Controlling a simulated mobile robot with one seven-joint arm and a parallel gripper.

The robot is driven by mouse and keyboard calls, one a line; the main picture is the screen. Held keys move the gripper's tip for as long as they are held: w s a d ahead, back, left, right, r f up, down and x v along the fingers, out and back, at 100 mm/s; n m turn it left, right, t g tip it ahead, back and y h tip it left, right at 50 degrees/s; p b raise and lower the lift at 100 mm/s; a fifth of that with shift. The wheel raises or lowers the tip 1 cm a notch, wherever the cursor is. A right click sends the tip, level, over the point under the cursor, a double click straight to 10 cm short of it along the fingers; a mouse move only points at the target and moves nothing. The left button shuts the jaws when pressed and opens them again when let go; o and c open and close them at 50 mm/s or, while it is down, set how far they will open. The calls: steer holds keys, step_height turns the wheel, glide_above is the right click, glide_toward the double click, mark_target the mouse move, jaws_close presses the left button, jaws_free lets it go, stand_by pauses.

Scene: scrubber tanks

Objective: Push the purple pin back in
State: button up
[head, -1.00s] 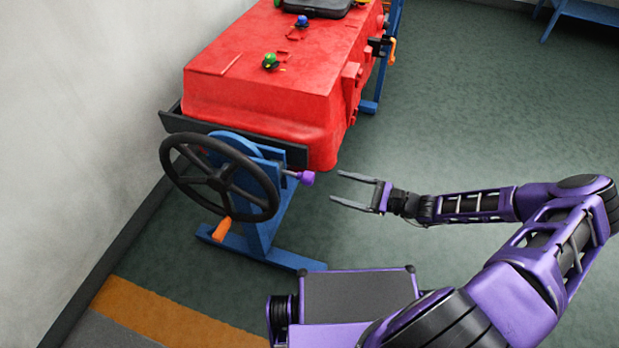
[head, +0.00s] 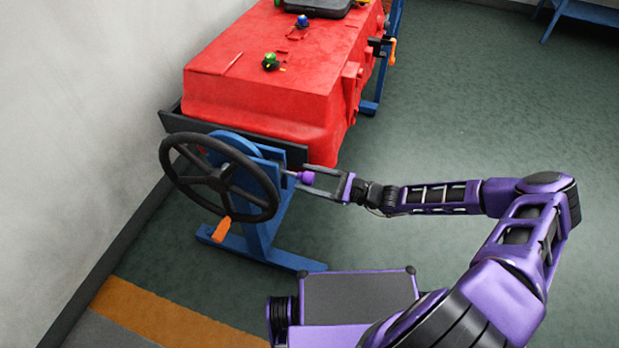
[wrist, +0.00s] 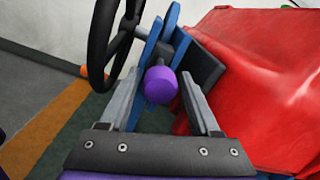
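The purple pin (head: 306,177) sticks out to the right from the blue stand (head: 262,222) beside the black handwheel (head: 215,176). A grey shaft shows between its purple knob and the stand. My gripper (head: 312,180) is open, with one finger on each side of the knob. In the wrist view the purple knob (wrist: 160,85) sits between the two grey fingers, with a visible gap to the right finger. Contact with the left finger cannot be told.
A red tank (head: 262,100) stands just behind the pin, close to my gripper. An orange handle (head: 222,229) sits on the handwheel's rim. A pale wall (head: 90,110) is at the left.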

jaws_close()
stand_by(1.1)
